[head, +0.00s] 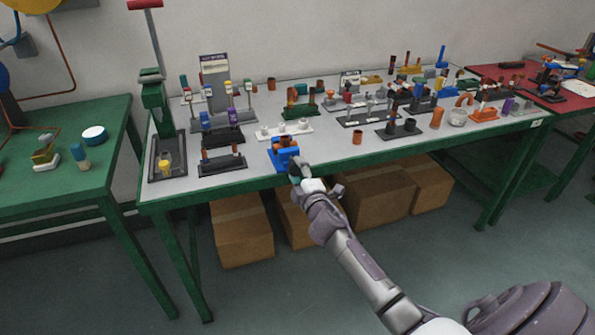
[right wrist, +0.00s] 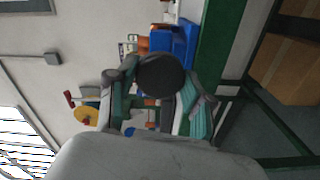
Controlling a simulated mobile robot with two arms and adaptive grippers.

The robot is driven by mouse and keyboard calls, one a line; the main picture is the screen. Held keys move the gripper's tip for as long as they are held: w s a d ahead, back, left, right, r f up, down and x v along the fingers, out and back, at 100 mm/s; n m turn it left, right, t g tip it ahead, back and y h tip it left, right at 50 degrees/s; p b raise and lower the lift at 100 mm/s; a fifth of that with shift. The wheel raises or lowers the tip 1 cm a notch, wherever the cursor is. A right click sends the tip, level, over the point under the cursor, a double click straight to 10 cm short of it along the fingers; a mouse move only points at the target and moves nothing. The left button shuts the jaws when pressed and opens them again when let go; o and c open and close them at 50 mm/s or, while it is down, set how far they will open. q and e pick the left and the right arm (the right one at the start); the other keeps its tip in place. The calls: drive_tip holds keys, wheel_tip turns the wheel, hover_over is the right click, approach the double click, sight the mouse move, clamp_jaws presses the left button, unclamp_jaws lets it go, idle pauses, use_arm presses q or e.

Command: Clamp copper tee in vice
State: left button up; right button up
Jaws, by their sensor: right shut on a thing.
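The blue vice (head: 284,158) stands at the front edge of the grey-topped table. A copper-coloured piece, apparently the copper tee (head: 286,141), sits at the top of the vice. How firmly the jaws hold it cannot be told. My right gripper (head: 299,170) is at the vice's front, shut on a dark round knob. In the right wrist view, the knob (right wrist: 160,75) is between the fingers of my gripper (right wrist: 161,82), with the blue vice (right wrist: 178,45) just beyond it. The knob hides part of the vice and tee there. My left gripper is not in view.
Black racks (head: 222,164) with fittings stand left of the vice, and a white rack (head: 285,131) is behind it. A loose copper cylinder (head: 357,137) stands to the right. Cardboard boxes (head: 381,195) are under the table. A green press (head: 155,95) stands at the left end.

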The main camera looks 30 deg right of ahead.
idle(0.4)
drive_tip(key=m, duration=0.3)
drive_tip(key=o, duration=1.2)
drive_tip(key=n, duration=0.5)
drive_tip(key=shift+n, duration=0.4)
drive_tip(key=c, duration=1.2)
